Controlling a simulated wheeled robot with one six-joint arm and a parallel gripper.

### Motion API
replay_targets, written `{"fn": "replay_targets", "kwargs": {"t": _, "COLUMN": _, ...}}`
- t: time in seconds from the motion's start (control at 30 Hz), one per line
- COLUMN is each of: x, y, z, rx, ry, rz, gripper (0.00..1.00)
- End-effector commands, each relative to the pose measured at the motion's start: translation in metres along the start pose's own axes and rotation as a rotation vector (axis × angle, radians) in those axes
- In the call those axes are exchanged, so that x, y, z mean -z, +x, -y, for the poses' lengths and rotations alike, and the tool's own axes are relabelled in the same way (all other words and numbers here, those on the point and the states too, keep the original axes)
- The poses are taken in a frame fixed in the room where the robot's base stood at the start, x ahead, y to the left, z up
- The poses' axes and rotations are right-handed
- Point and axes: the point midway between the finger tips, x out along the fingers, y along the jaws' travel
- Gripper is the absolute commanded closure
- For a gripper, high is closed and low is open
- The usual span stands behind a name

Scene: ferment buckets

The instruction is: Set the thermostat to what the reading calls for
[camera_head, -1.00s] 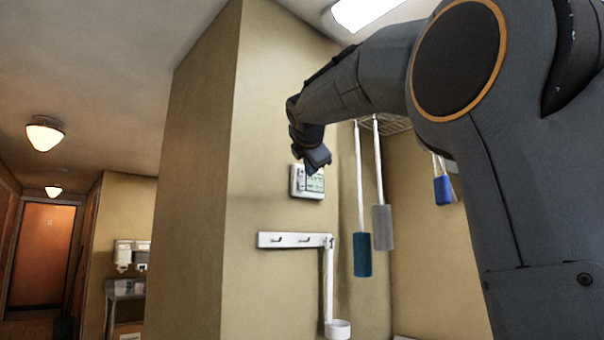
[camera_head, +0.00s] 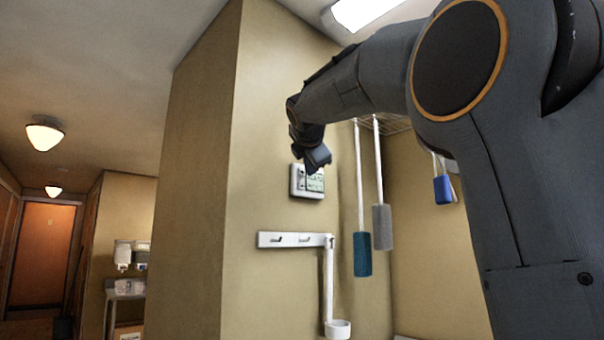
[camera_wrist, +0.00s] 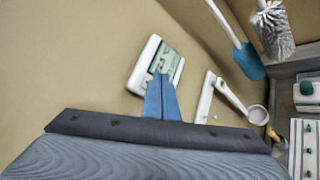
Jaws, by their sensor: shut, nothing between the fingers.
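The thermostat (camera_head: 300,186) is a white box with a greenish display, fixed on the tan wall. It also shows in the wrist view (camera_wrist: 143,66), tilted, with its display partly visible. My gripper (camera_head: 317,158) is in front of its upper right part in the head view. In the wrist view, the blue fingers of my gripper (camera_wrist: 160,80) are together and empty, their tips over the lower part of the display. I cannot tell whether they touch it. The display's writing is too small to read.
A white hook rail (camera_head: 290,240) with a ladle-like cup (camera_head: 338,329) hangs below the thermostat. A teal brush (camera_head: 362,254) and a grey brush (camera_head: 382,228) hang to the right. A blue brush (camera_head: 443,190) hangs further right. The wall left of the thermostat is bare.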

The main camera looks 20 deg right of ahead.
Motion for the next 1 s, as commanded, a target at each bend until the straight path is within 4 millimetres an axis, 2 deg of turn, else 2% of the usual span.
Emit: {"fn": "replay_targets", "kwargs": {"t": 1.0, "x": 0.0036, "y": 0.006, "z": -0.0046, "rx": 0.0, "ry": -0.001, "rz": 0.0, "gripper": 1.0}}
